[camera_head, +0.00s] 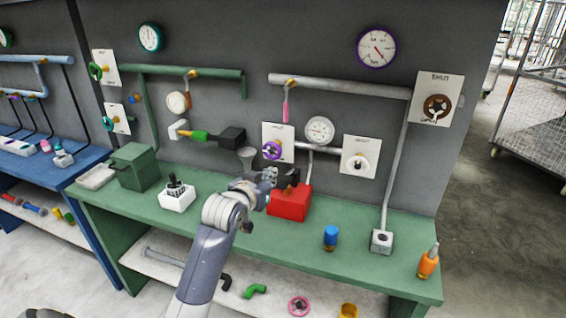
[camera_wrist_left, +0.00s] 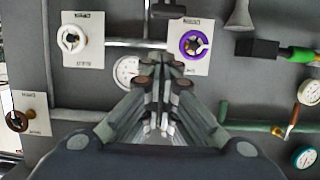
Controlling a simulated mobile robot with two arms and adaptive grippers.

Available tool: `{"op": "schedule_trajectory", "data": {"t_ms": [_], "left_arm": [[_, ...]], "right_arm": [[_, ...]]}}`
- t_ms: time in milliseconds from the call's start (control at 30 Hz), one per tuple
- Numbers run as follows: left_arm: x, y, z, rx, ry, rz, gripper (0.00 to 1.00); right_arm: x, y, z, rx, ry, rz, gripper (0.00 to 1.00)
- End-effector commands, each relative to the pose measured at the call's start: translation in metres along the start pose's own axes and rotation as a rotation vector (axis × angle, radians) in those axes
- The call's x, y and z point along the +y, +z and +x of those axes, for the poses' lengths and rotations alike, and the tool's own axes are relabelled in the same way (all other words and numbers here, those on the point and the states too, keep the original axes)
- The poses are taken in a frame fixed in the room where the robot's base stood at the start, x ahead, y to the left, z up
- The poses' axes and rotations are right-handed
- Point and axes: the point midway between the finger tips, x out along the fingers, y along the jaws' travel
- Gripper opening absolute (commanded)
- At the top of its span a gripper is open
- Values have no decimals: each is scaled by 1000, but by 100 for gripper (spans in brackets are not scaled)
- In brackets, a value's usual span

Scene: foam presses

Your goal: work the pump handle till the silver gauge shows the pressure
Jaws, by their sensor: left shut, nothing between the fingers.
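The silver gauge (camera_head: 319,131) is on the grey wall between two white valve plates; its needle is too small to read. In the left wrist view the gauge (camera_wrist_left: 127,70) is partly covered by my fingers. A red box (camera_head: 290,203), perhaps the pump, stands on the green bench. My left gripper (camera_head: 284,178) is in front of and above it, hiding its top. In the wrist view the left gripper (camera_wrist_left: 161,66) is shut and empty. A dark piece (camera_wrist_left: 168,9) shows beyond the fingertips; I cannot tell whether it is the pump handle. My right gripper is not in view.
A purple valve wheel (camera_head: 271,150) and a white one (camera_head: 360,163) flank the gauge. A blue-topped cylinder (camera_head: 331,236), a grey pipe foot (camera_head: 382,241) and an orange bottle (camera_head: 428,262) stand to the right. A white box (camera_head: 177,198) stands left. Bench space between them is clear.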

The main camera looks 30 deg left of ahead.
Motion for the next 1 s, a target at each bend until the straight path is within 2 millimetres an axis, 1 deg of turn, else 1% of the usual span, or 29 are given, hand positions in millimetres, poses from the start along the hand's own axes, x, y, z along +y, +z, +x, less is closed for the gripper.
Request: {"op": "schedule_trajectory", "data": {"t_ms": [33,100,200,667,767,867,1000], "left_arm": [[-2,-16,-1,-19,-4,3,0],[-4,-24,-2,-47,-10,1,0],[-6,-29,-2,-74,-17,-1,0],[-6,-30,0,-86,-19,-2,0],[-6,-30,6,-86,-19,-3,0],[-6,-29,18,-87,-18,-4,0],[-7,-28,38,-87,-18,-4,0]], "right_arm": [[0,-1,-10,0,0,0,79],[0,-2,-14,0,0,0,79],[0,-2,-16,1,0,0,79],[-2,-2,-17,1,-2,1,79],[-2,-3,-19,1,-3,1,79],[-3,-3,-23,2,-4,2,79],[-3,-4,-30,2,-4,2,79]]}}
